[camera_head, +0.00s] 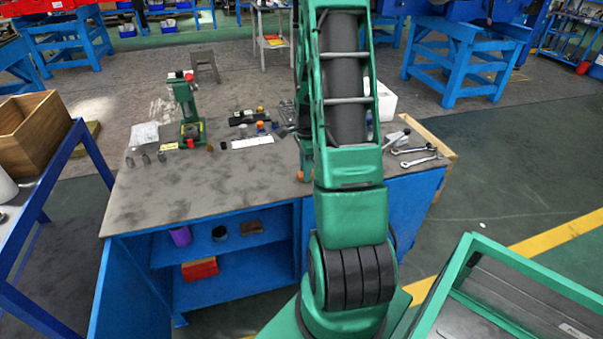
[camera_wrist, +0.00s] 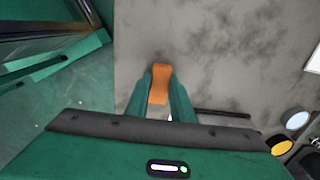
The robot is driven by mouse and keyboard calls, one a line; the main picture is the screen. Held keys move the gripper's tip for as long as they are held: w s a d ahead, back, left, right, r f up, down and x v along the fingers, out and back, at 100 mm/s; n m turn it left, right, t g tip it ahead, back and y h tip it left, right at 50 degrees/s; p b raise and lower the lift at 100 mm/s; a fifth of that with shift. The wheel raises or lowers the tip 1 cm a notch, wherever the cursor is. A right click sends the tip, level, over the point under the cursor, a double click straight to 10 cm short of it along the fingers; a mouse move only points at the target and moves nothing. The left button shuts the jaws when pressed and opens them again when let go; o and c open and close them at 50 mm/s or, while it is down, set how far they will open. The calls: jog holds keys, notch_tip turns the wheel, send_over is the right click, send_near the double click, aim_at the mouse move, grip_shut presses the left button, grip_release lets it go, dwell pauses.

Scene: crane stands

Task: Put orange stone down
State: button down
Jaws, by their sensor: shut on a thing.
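The orange stone (camera_wrist: 160,84) is a small, blocky orange piece held between the two green fingers of my gripper (camera_wrist: 161,79) in the wrist view. My gripper is shut on it, over the grey top of the workbench (camera_wrist: 220,50). I cannot tell whether the stone touches the bench or hangs just above it. In the head view my arm hides most of the gripper; a small orange-brown bit shows at its left edge. The bench top (camera_head: 200,195) is bare on its near left part.
A green stand (camera_head: 187,105) with a red top stands at the back of the bench, with small parts around it. Wrenches (camera_head: 418,161) lie at the right. A wooden crate (camera_head: 35,135) is on a blue table at the left. The bench's near left area is free.

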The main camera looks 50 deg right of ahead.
jog(key=shift+s+f, duration=0.1)
jog(key=shift+f, duration=0.3)
